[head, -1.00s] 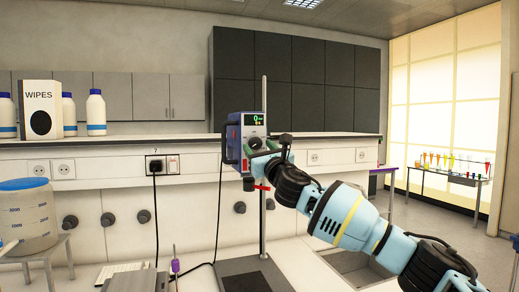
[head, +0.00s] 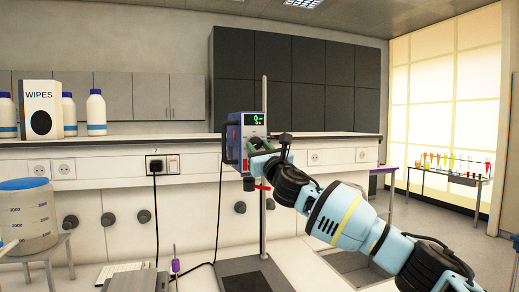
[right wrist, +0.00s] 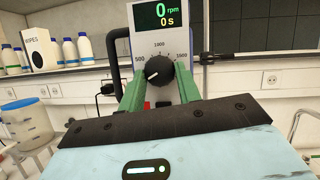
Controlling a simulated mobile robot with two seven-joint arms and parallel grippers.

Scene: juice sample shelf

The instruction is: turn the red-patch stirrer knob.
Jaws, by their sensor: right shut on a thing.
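The overhead stirrer (head: 233,134) is a blue-sided box with a pale front, clamped on an upright metal rod. Its black knob (right wrist: 159,69) shows in the right wrist view, with a pale pointer mark toward the lower left and a dial scale around it. A red patch (right wrist: 147,105) is on the front below the knob, partly hidden by my gripper. The display (right wrist: 163,14) reads 0 rpm and 0 s. My right gripper (right wrist: 158,76) is shut on the knob, with a green finger on either side. It also shows in the head view (head: 256,146). My left gripper is out of view.
The metal rod (head: 263,220) rises from a dark base plate (head: 250,280) on the bench. A black cable hangs left of the stirrer. A wipes box (head: 41,108) and white bottles stand on the shelf at left. A large container (head: 27,215) stands at lower left.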

